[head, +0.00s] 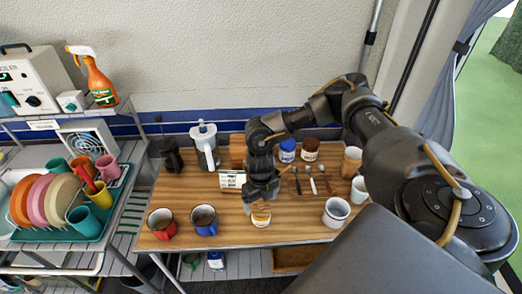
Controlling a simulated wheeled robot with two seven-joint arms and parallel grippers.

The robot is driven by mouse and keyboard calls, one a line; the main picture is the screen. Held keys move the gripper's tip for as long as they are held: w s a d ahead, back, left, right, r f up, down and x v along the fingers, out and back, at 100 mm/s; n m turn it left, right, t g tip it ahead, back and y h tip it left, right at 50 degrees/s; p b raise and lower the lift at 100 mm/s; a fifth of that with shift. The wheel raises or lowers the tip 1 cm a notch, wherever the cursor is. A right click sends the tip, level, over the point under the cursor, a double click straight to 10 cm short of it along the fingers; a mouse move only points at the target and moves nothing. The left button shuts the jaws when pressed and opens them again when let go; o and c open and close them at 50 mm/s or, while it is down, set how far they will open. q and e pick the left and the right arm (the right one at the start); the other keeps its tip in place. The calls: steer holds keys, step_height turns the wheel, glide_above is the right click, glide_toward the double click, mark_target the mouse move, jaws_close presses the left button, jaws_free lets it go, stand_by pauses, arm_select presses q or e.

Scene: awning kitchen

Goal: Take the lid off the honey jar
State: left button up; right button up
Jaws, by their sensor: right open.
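A small jar (261,219) with a pale label and amber-coloured contents, which looks like the honey jar, stands near the front edge of the wooden table (175,193). My right gripper (258,207) points down right at the top of this jar. Its jaws are open. The gripper hides most of the jar's top, so I cannot tell the lid clearly or whether the fingers touch it. My left gripper is not in view.
Red (161,224) and blue (203,220) mugs stand left of the jar, a white mug (336,212) right. Behind are a small sign (231,180), spoons (312,182), a blue-lidded jar (287,151) and a dark-lidded jar (310,149). A dish rack (84,232) is at left.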

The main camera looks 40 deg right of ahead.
steer(key=shift+f, duration=1.15)
steer(key=c, duration=1.1)
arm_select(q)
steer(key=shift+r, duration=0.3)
arm_select(e)
steer(key=shift+o, duration=0.2)
steer(key=shift+r, duration=0.1)
